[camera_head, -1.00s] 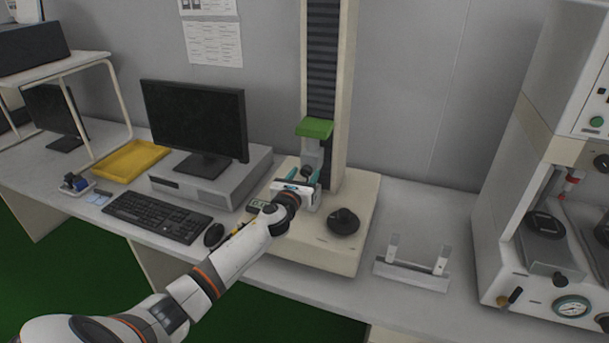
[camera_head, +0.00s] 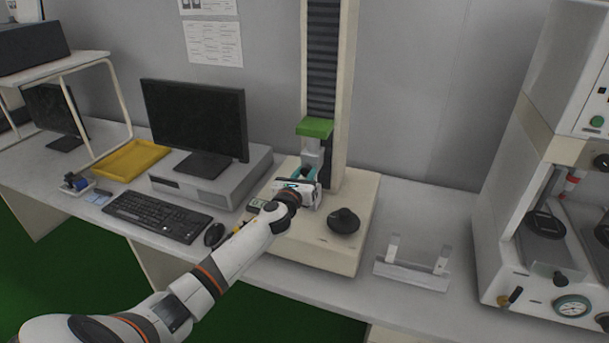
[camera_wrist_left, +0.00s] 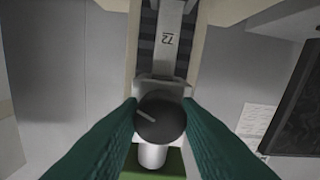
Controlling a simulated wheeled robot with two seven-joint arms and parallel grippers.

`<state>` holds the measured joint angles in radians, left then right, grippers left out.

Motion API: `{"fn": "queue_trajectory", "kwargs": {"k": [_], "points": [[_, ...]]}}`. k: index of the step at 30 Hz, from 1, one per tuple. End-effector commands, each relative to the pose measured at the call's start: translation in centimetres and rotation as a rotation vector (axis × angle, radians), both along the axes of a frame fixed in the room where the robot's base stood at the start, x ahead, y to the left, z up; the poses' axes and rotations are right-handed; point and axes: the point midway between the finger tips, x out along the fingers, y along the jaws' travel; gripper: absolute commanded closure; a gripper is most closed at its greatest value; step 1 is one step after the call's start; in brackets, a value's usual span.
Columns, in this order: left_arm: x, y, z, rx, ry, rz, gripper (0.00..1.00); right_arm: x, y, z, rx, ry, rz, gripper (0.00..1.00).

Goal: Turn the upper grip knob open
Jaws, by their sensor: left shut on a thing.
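The upper grip (camera_head: 312,150) is a grey piece under a green block (camera_head: 315,128) on the testing machine's column. In the left wrist view its knob (camera_wrist_left: 160,121) is a dark round disc with a pale line pointing to the upper left. My left gripper (camera_head: 306,173) is at the upper grip, with its teal fingers closed on the knob's two sides. The fingers also show in the left wrist view (camera_wrist_left: 160,118). In the head view the gripper hides the knob. My right gripper is in neither view.
A black round part (camera_head: 344,221) stands on the machine's pale base (camera_head: 358,192). A monitor (camera_head: 196,118), keyboard (camera_head: 157,215) and mouse (camera_head: 214,234) are to the left. A metal bracket (camera_head: 412,274) lies right, before a machine with a gauge (camera_head: 572,307).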

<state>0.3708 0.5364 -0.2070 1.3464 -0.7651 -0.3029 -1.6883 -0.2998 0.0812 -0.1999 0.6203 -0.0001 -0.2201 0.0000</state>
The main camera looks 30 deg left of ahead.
Motion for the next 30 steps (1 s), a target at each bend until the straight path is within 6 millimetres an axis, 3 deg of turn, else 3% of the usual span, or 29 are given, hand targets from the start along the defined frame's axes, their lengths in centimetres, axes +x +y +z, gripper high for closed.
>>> {"fn": "queue_trajectory", "kwargs": {"k": [30], "points": [[0.0, -0.1, -0.1, -0.873, -0.210, 0.001, 0.93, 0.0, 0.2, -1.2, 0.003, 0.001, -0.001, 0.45]]}}
